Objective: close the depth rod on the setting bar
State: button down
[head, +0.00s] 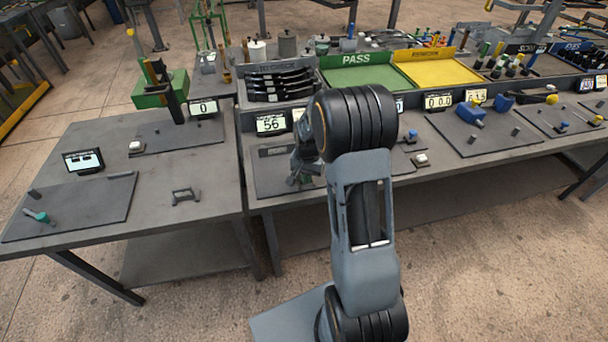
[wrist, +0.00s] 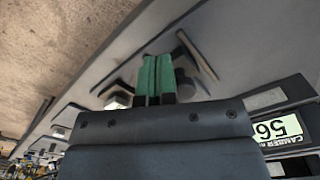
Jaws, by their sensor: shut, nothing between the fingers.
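My gripper (head: 300,178) is low over the dark station plate (head: 268,178) by the "56" display (head: 270,124), partly hidden behind my arm. In the wrist view its two green fingers (wrist: 156,62) are together, with nothing seen between them. A dark bar (wrist: 198,55) lies slanted just right of the fingertips, and a short grey round piece (wrist: 184,84) stands beside the right finger. A dark angled piece (wrist: 116,88) and a pale metal block (wrist: 117,101) are to the left. I cannot tell which of these is the depth rod or the setting bar, or whether the fingers touch any.
The "56" display also shows close by in the wrist view (wrist: 278,128). Black curved parts fill a rack (head: 280,82) behind the station. A grey handle-shaped part (head: 186,195) lies on the left table. Green PASS (head: 360,76) and yellow (head: 438,70) trays stand behind.

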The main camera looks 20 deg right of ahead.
jog(key=shift+w+d, duration=0.2)
jog(key=shift+w, duration=0.7)
jog(key=shift+w+d, duration=0.15)
jog(key=shift+w, duration=0.75)
jog(key=shift+w+d, duration=0.2)
jog(key=shift+w, duration=0.7)
jog(key=shift+r, duration=0.3)
jog(key=shift+s+r+p, duration=0.15)
jog(key=shift+r+p, duration=2.15)
jog(key=shift+r, duration=0.95)
